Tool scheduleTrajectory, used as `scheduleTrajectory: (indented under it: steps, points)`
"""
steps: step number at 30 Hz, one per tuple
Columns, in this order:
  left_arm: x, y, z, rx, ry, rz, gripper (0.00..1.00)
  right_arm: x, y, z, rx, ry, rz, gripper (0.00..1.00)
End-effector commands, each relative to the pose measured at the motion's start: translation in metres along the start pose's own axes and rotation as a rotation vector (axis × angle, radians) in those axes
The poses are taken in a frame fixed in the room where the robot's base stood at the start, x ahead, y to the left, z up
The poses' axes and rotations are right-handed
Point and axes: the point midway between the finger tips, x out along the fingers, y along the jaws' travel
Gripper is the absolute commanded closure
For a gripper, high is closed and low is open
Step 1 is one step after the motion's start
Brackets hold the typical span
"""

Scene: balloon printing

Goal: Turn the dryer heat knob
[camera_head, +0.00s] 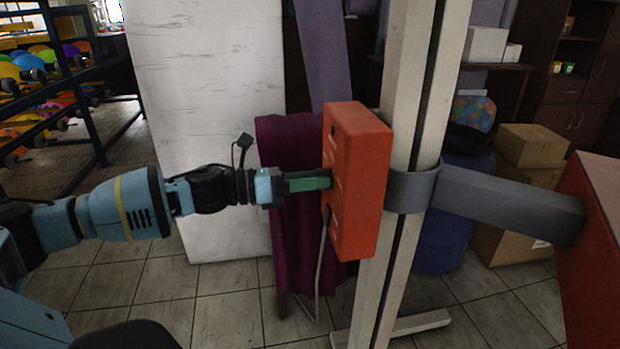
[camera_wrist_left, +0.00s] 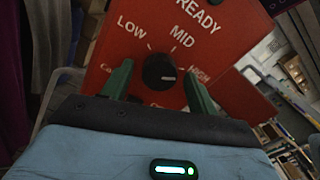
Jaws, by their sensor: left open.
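The dryer is a red-orange control box (camera_head: 360,180) fixed to a pale upright post. Its black round heat knob (camera_wrist_left: 159,71) shows in the left wrist view, with LOW, MID and HIGH printed around it and a short white mark on its face. In the head view the knob is hidden. My left gripper (camera_head: 326,181) reaches the left face of the box. In the left wrist view its green fingers (camera_wrist_left: 157,82) are spread on either side of the knob; whether they touch it is not clear. My right gripper is out of view.
The pale post (camera_head: 408,110) stands behind the box, with a grey clamp arm (camera_head: 505,205) going right. A dark purple cloth (camera_head: 290,235) hangs beside the box. A white panel (camera_head: 205,120) stands behind my left arm. Cardboard boxes (camera_head: 532,150) are at the right.

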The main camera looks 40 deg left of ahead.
Motion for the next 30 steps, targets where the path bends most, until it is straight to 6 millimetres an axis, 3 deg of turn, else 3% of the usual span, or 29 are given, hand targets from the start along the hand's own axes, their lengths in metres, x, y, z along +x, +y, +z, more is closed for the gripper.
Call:
scheduleTrajectory:
  steps: [8, 18, 30]
  points:
    - [0.0, 0.0, 0.0, 0.0, 0.0, 0.0, 0.42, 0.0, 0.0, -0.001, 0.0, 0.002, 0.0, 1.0]
    - [0.0, 0.0, 0.0, 0.0, 0.0, 0.0, 0.86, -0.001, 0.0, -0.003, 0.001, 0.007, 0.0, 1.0]
    - [0.0, -0.001, 0.001, -0.084, 0.0, -0.001, 0.86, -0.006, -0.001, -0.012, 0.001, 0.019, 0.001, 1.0]
